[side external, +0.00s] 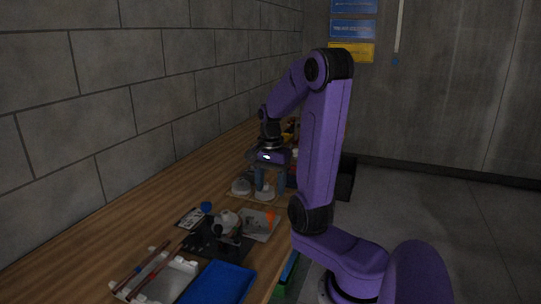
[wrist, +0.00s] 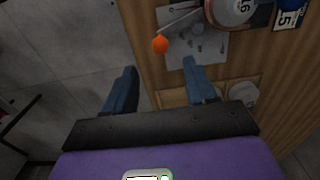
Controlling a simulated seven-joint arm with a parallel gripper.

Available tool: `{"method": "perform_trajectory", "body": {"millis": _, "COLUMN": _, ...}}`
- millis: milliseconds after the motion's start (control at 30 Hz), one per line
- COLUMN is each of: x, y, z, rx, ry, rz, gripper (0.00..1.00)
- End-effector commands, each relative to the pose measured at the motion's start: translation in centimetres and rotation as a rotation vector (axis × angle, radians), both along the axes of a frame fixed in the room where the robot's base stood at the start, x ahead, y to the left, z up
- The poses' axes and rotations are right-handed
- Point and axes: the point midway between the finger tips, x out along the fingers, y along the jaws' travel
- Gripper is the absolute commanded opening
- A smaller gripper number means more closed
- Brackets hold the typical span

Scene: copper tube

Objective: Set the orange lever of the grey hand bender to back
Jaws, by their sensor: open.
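The grey hand bender (side external: 226,222) stands on a dark base on the wooden bench. Its round grey head (wrist: 232,8) is partly cut off at the top of the wrist view. The lever is a thin rod ending in an orange ball (wrist: 160,44), which lies over a pale printed sheet near the bench's edge. The orange ball also shows in the side view (side external: 271,215), to the right of the bender head. My gripper (wrist: 160,70) is open and empty, its fingers pointing toward the ball. In the side view my gripper (side external: 270,195) is beyond the ball, apart from it.
White round pieces (side external: 241,187) sit near my fingers. A white tray (side external: 183,271) with reddish tubes and a blue tray (side external: 220,284) lie at the near end. A blue knob (side external: 206,207) and a small card (side external: 190,218) are left of the bender. A block wall runs behind the bench.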

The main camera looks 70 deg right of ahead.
Motion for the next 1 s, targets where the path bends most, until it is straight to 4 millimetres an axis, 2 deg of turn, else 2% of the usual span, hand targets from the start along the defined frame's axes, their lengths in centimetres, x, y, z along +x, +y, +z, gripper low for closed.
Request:
{"method": "perform_trajectory", "body": {"millis": 200, "x": 0.1, "y": -0.1, "z": 4.5, "rx": -0.004, "ry": -0.005, "rz": 0.000, "gripper": 0.56}}
{"method": "perform_trajectory", "body": {"millis": 433, "x": 0.0, "y": 0.0, "z": 7.9, "rx": -0.001, "ry": -0.002, "rz": -0.001, "gripper": 0.56}}
{"method": "perform_trajectory", "body": {"millis": 633, "x": 0.0, "y": 0.0, "z": 9.0, "rx": 0.000, "ry": 0.000, "rz": -0.001, "gripper": 0.56}}
{"method": "perform_trajectory", "body": {"millis": 1000, "x": 0.0, "y": 0.0, "z": 9.1, "rx": 0.001, "ry": 0.001, "rz": -0.001, "gripper": 0.56}}
